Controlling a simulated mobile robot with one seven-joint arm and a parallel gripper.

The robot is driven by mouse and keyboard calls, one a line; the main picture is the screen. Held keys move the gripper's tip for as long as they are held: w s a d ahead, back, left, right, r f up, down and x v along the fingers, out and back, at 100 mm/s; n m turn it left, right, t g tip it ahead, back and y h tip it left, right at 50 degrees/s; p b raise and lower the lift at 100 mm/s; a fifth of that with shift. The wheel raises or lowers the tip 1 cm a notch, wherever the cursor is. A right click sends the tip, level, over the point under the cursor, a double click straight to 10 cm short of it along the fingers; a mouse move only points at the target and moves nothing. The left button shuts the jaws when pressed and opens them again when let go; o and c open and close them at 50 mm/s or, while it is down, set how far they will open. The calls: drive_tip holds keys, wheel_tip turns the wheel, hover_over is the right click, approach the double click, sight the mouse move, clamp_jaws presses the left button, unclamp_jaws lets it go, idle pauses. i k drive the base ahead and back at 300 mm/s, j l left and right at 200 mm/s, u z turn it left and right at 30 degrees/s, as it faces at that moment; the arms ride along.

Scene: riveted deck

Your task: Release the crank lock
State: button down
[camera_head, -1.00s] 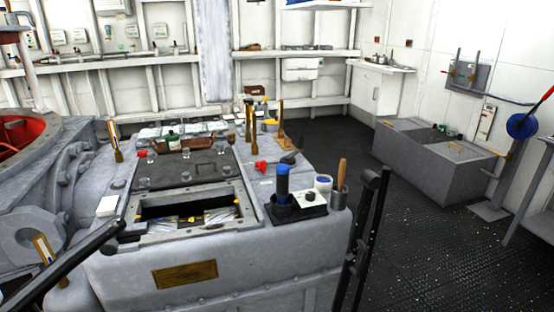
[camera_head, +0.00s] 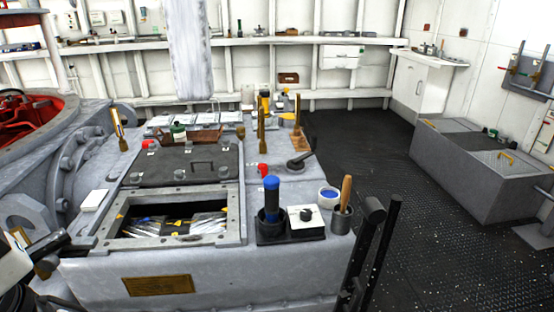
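No part is clearly recognisable as a crank lock. A small black crank-like handle (camera_head: 301,161) lies on the right side of the grey machine top, behind a red knob (camera_head: 262,170). A pair of upright black bars (camera_head: 370,252) stands at the machine's front right corner; I cannot tell whether they belong to the crank. My gripper is not in view. A white and black part (camera_head: 14,262) with a dark cylindrical end is cut off by the lower left edge, and I cannot tell what it is.
The grey machine (camera_head: 215,268) has an open rectangular hatch (camera_head: 226,232) holding packets and tools. Behind it is a dark lid (camera_head: 195,168). A black holder (camera_head: 290,236) and a cup with a wooden handle (camera_head: 342,218) stand front right. Dark floor (camera_head: 400,165) is clear before a grey chest (camera_head: 470,175).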

sight(263, 167)
drive_tip(key=i+l+u, duration=0.15)
drive_tip(key=l, duration=0.5)
drive_tip(key=i+l+u, duration=0.2)
drive_tip(key=l, duration=0.5)
drive_tip(key=l+u, duration=0.15)
drive_tip(key=l, duration=0.55)
drive_tip(key=i+l+u, duration=0.15)
drive_tip(key=l, duration=0.35)
drive_tip(key=l+u, duration=0.15)
drive_tip(key=l, duration=0.35)
drive_tip(key=i+l, duration=0.2)
drive_tip(key=l, duration=0.2)
drive_tip(key=i+l+u, duration=0.1)
drive_tip(key=l, duration=0.25)
drive_tip(key=i+l, duration=0.25)
drive_tip(key=l, duration=0.15)
drive_tip(key=i+j, duration=0.1)
drive_tip(key=j, duration=0.2)
drive_tip(key=i+j, duration=0.15)
drive_tip(key=j, duration=0.2)
drive_tip(key=u, duration=0.05)
